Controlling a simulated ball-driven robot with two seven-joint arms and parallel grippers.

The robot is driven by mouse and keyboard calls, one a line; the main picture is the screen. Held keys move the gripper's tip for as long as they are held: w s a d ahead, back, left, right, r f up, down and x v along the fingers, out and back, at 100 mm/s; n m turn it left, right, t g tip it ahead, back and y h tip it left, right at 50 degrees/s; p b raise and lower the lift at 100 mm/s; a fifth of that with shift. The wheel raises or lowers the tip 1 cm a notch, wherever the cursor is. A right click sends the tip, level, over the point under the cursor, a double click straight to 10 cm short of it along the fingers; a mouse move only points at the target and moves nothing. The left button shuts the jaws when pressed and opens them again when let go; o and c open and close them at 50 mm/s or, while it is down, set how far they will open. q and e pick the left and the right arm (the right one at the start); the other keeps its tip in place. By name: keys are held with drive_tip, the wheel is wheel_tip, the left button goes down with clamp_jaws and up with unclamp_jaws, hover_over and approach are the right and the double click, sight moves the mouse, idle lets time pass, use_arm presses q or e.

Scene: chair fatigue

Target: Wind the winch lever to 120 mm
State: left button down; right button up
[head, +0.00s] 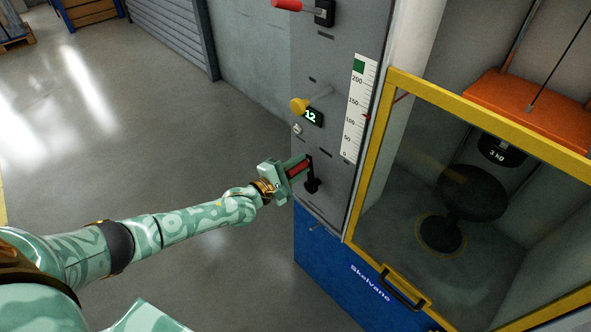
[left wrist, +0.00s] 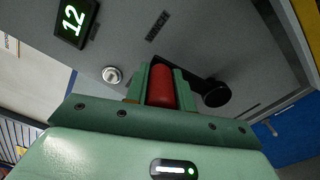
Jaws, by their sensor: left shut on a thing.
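The winch lever is a black crank (head: 312,186) with a red grip (head: 299,169), low on the grey machine panel. My left gripper (head: 296,170) is shut on the red grip. In the left wrist view the red grip (left wrist: 161,86) sits between the green fingers, and the black crank arm runs right to its round hub (left wrist: 216,93). A white scale (head: 355,110) marked 0 to 200 stands above the lever. A small red pointer (head: 366,116) at its right edge is between the 100 and 150 marks. My right gripper is not in view.
A yellow knob (head: 299,105) and a display (head: 313,117) reading 12 are above the lever. A yellow-framed guard (head: 381,140) encloses a black stool (head: 470,192) at right.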

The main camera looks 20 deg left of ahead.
use_arm(q)
drive_tip(key=a+n+b, duration=0.1)
drive_tip(key=w+a+f+n+b, duration=0.1)
drive_tip(key=n, duration=0.1)
drive_tip(key=a+n+b, duration=0.1)
drive_tip(key=b, duration=0.1)
drive_tip(key=shift+w+a+f, duration=0.2)
drive_tip(key=shift+a+f, duration=0.05)
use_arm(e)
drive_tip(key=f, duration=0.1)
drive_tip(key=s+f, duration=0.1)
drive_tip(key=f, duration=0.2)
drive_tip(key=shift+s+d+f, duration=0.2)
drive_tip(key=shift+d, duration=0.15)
use_arm(q)
drive_tip(key=shift+n, duration=0.3)
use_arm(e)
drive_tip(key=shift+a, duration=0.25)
use_arm(q)
drive_tip(key=c, duration=1.2)
unclamp_jaws()
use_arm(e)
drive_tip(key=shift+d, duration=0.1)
